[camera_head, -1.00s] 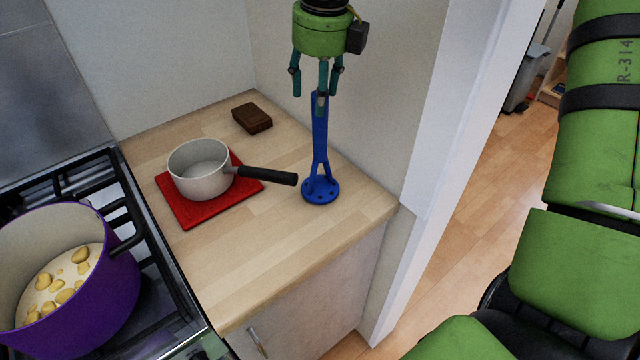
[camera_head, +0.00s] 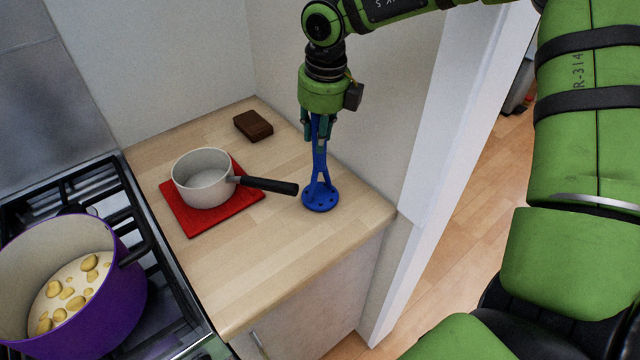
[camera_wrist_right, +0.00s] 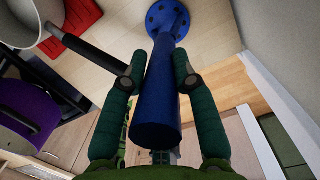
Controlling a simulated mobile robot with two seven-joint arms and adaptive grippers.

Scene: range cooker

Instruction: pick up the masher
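The blue masher (camera_head: 320,180) stands upright on the wooden counter, its round, holed foot down and its handle up. My right gripper (camera_head: 319,137) is above the foot with its fingers on either side of the handle. In the right wrist view, the masher's handle (camera_wrist_right: 156,110) runs between the two green fingers, and the fingertips (camera_wrist_right: 160,75) are drawn in against its sides. The upper handle is partly hidden by the gripper in the head view. My left gripper is not in view.
A white saucepan (camera_head: 203,178) sits on a red mat (camera_head: 238,203), its black handle (camera_head: 268,185) reaching close to the masher. A brown block (camera_head: 253,126) lies at the back. A purple pot (camera_head: 112,303) stands on the cooker (camera_head: 168,262). The wall is close behind the gripper.

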